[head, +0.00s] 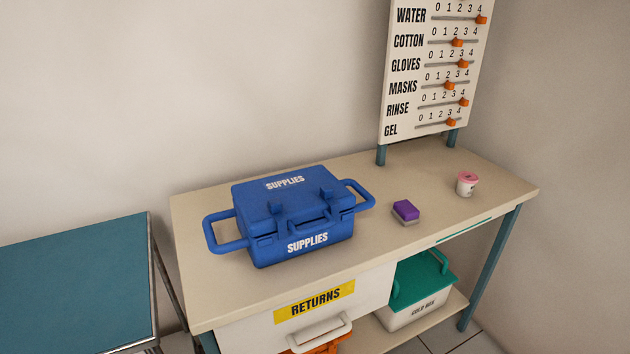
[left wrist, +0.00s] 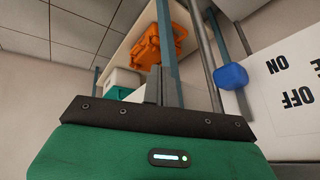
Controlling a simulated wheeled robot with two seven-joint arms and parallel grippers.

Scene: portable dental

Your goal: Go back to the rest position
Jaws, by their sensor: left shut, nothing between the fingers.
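My left gripper (left wrist: 155,88) shows in the left wrist view. Its green and black body fills the bottom of that view, and its grey fingers are shut with nothing between them. It is clear of the objects on the table. Neither gripper shows in the head view, and my right gripper is out of sight.
A beige table (head: 385,236) holds a closed blue supplies case (head: 262,220), a purple-topped block (head: 406,210) and a pink-lidded jar (head: 466,186). A slider board (head: 432,75) stands behind. Below are a returns drawer (head: 270,325) and a green-lidded box (head: 415,308). A teal-topped surface (head: 75,290) stands left.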

